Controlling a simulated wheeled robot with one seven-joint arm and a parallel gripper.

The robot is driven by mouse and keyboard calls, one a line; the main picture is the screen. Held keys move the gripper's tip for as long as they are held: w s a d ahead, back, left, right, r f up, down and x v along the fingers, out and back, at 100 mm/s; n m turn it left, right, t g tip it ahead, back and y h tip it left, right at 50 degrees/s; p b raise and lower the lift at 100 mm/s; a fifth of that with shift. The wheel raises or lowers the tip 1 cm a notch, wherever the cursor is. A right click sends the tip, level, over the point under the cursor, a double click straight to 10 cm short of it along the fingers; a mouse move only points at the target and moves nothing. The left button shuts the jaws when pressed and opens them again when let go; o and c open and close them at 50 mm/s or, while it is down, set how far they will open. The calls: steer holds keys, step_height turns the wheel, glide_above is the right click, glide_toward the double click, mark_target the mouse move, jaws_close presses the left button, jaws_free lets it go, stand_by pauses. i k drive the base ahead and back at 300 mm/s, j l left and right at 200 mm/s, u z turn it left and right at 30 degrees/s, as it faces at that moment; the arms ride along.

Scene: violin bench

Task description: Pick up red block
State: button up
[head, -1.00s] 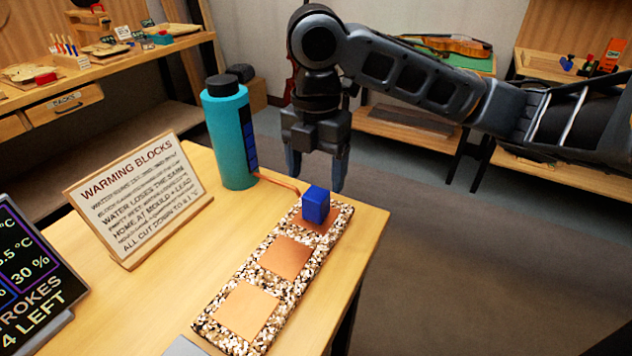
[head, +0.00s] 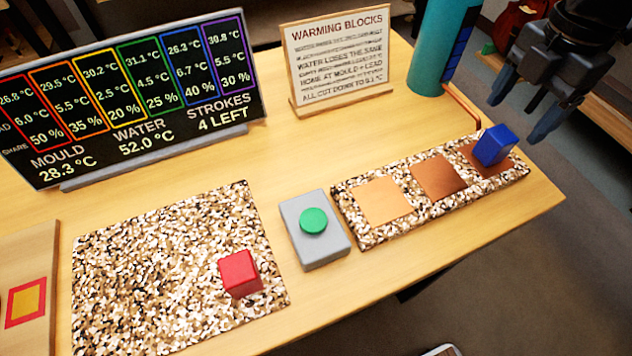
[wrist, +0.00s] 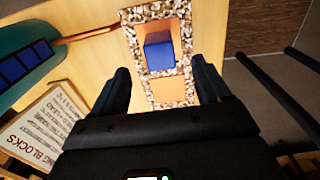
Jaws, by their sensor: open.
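The red block (head: 240,273) sits on the right part of a large speckled mat (head: 150,260) at the front of the bench in the head view. My gripper (head: 518,118) is at the upper right, above and beyond the far end of the bench, far from the red block. Its fingers are apart with nothing between them. A blue block (head: 494,145) stands on the last copper square of a long speckled strip (head: 378,238), near my gripper. In the wrist view the blue block (wrist: 159,52) shows ahead, between and beyond the fingers (wrist: 165,90). The red block is outside the wrist view.
A grey box with a green button (head: 313,220) stands between mat and strip. Behind are a display (head: 130,90), a sign (head: 335,60) and a teal bottle (head: 440,45) with a copper tube. A board with a framed yellow square (head: 25,300) is at left. The bench's right edge is open.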

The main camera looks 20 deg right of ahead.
mark_target(240, 274)
steer(key=j+u, duration=0.35)
steer(key=i+j+u, duration=0.1)
steer(key=j+u, duration=0.3)
steer(key=i+j+u, duration=0.1)
steer(key=j+u, duration=0.25)
